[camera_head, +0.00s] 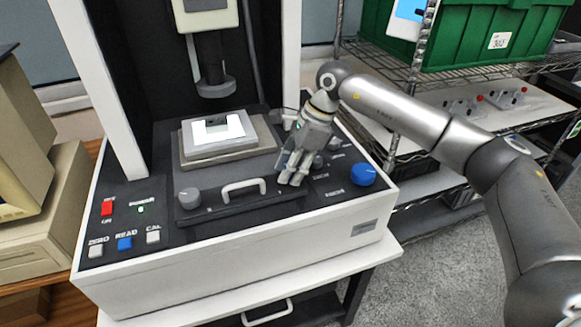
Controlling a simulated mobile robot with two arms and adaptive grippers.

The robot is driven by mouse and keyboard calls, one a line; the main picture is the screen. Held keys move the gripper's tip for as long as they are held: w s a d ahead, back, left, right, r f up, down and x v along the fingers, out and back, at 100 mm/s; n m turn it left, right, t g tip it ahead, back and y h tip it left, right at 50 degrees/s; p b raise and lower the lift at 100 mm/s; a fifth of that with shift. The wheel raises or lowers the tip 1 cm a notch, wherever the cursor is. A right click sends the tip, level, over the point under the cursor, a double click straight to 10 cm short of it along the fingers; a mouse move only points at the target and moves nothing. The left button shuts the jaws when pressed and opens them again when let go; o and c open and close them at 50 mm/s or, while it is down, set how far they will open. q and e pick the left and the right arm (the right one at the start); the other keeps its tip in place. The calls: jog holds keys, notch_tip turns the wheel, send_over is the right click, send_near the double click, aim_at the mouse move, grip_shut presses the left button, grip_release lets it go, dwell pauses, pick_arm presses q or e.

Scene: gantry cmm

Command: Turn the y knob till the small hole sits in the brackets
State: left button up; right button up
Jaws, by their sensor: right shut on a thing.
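My right gripper (291,178) comes in from the right and is shut at the right end of the machine's front stage panel. The knob between its fingers is mostly hidden; its place fits the y knob, but I cannot read a label. A grey knob (189,198) stands at the panel's left end, free. A bright white plate (218,130) with dark marks lies on the grey stage (190,160) under the probe column (213,84). I cannot make out the small hole or the brackets. My left gripper is not in view.
A white handle (243,188) lies between the panel's ends. A blue knob (363,174) is close right of my gripper. A red switch (107,208) and the buttons (124,243) sit at left. A wire shelf (455,75) with a green crate (470,35) stands behind my arm.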

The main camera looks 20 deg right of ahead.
jog(key=shift+f+m+t+b, duration=0.15)
jog(key=shift+m+t+b, duration=0.25)
jog(key=shift+m+b, duration=0.65)
jog(key=shift+c, duration=0.2)
jog(key=shift+m+t+h+b, duration=0.35)
jog(key=shift+m+b, duration=0.3)
jog(key=shift+m, duration=0.5)
jog(key=shift+r+m+t, duration=0.2)
jog(key=shift+m+t, duration=0.05)
jog(key=shift+m, duration=0.15)
jog(key=o, duration=1)
jog(key=v, duration=1.2)
